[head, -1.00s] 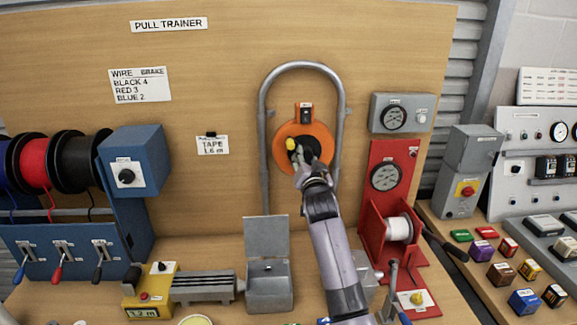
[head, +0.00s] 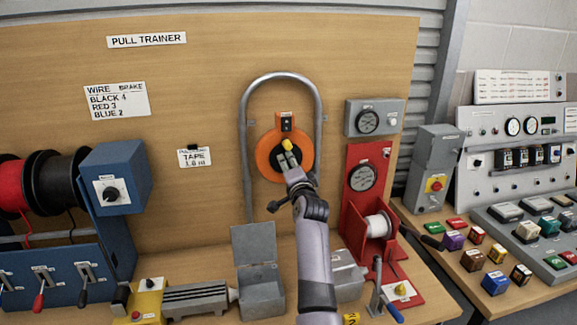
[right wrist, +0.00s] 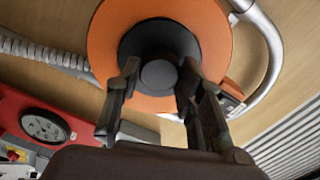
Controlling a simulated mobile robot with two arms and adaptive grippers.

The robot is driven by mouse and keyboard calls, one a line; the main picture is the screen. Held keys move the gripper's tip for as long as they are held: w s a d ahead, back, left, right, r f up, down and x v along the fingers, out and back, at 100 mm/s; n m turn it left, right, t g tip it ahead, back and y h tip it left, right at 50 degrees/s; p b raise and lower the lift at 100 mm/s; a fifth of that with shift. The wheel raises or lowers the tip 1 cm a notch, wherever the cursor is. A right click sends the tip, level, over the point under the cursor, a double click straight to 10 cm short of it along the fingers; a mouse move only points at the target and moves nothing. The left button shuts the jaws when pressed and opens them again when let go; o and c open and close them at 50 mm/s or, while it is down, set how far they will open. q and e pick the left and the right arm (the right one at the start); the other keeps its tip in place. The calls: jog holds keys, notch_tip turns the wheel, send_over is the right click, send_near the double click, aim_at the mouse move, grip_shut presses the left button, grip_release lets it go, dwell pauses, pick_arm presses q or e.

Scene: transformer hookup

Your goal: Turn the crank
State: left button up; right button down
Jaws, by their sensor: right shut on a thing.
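The crank is on a round orange reel (head: 262,158) with a black hub, mounted on the wooden panel inside a grey pipe arch. Its yellow knob (head: 287,145) shows just above my fingertips, near the upper middle of the reel. My right gripper (head: 288,160) reaches up from below and is shut on the crank's dark middle part. In the right wrist view, its two fingers (right wrist: 155,90) stand on either side of a dark round hub (right wrist: 159,74) in front of the orange disc. The yellow knob is not visible there. My left gripper is not in view.
The grey pipe arch (head: 243,130) surrounds the reel closely. A red stand with a gauge (head: 362,177) and a white spool is on the right. An open grey box (head: 262,290) sits below. Blue switch gear (head: 121,165) is at left, a control bench (head: 510,135) at far right.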

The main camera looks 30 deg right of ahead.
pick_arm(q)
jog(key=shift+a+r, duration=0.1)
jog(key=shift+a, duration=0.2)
pick_arm(e)
jog(key=shift+m, duration=0.3)
jog(key=c, duration=1.3)
grip_release()
jog(key=shift+c, duration=0.2)
jog(key=v, duration=0.7)
jog(key=shift+s, duration=0.25)
jog(key=shift+a, duration=0.1)
